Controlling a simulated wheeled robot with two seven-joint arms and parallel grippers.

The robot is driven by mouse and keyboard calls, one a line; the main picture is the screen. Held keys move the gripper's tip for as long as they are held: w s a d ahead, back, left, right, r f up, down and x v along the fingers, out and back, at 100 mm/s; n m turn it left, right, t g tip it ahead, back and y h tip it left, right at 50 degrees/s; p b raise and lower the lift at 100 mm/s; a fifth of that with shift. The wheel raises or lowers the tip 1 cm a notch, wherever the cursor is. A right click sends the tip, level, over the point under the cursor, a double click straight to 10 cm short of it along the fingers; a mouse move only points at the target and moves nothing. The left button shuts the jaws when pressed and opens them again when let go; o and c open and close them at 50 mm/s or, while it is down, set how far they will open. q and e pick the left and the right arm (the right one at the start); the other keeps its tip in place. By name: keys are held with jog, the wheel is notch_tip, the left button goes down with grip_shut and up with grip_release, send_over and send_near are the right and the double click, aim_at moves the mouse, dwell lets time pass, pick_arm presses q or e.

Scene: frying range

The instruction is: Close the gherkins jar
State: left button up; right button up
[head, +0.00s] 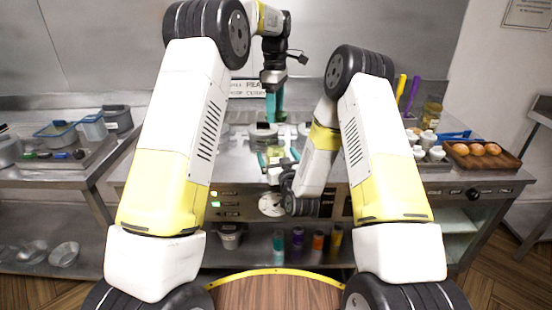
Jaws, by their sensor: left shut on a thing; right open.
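A small jar with yellow-green contents, which looks like the gherkins jar (275,154), stands at the middle of the steel counter. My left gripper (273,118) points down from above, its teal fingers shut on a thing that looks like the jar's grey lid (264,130). The lid appears to be above and slightly behind the jar; the fingers partly hide it. My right gripper (277,164) is low at the counter's front, open, with its teal fingers close around the jar. I cannot tell whether they touch it.
A wooden tray of round brown items (483,150) and several white containers (428,140) stand to the right, with a taller yellow jar (432,112) behind. A metal tray with blue tubs (56,132) is at left. A sign (247,88) stands behind the counter.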

aim_at(276, 153)
jog(key=shift+x, duration=2.35)
grip_shut()
pick_arm(q)
jog(key=shift+f, duration=2.5)
jog(key=shift+f, duration=0.9)
jog(key=shift+f, duration=0.55)
